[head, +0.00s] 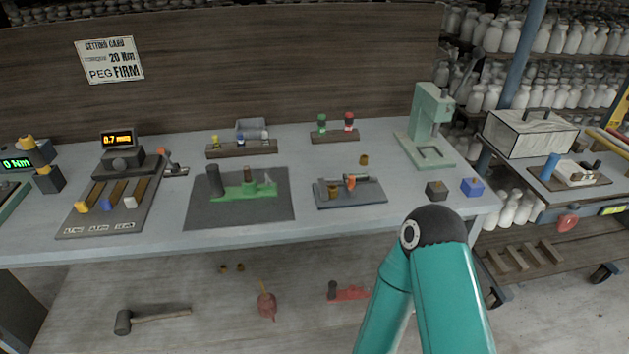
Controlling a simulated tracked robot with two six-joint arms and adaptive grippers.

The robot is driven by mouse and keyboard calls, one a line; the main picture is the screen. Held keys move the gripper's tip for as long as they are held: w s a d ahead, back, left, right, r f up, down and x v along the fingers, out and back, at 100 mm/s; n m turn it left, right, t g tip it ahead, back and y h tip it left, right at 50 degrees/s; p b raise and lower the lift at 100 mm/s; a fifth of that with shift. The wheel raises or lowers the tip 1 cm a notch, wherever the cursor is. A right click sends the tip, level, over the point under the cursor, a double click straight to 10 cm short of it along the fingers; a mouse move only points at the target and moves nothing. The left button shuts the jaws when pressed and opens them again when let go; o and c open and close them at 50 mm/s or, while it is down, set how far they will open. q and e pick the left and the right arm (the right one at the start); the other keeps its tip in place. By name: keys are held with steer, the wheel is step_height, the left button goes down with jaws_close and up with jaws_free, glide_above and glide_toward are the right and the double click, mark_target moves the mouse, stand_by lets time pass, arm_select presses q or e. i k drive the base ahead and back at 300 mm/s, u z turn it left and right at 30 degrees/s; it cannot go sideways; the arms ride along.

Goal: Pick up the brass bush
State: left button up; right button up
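A small brass-coloured cylinder, which looks like the brass bush (364,159), stands on the grey bench top behind a blue-grey plate (375,199). A second brass-coloured cylinder (333,189) is at the left of that plate, beside a fixture with an orange-red part (351,183). I cannot tell which of the two the task names. A teal link of my own arm rises at the lower right, in front of the bench. Neither of my grippers shows in the head view.
A pale green press (430,125) stands right of the brass cylinder. A dark block (436,190) and a blue block (472,187) sit near the front right edge. A wooden rack (335,137) holds green and red pieces behind. A dark mat (225,215) lies left.

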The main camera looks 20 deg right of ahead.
mark_target(332, 189)
steer(key=z, duration=1.1)
steer(key=i, duration=0.15)
steer(key=u, duration=2.95)
steer(key=k, duration=0.85)
steer(key=z, duration=1.85)
steer(key=k, duration=0.15)
steer(key=i, duration=0.3)
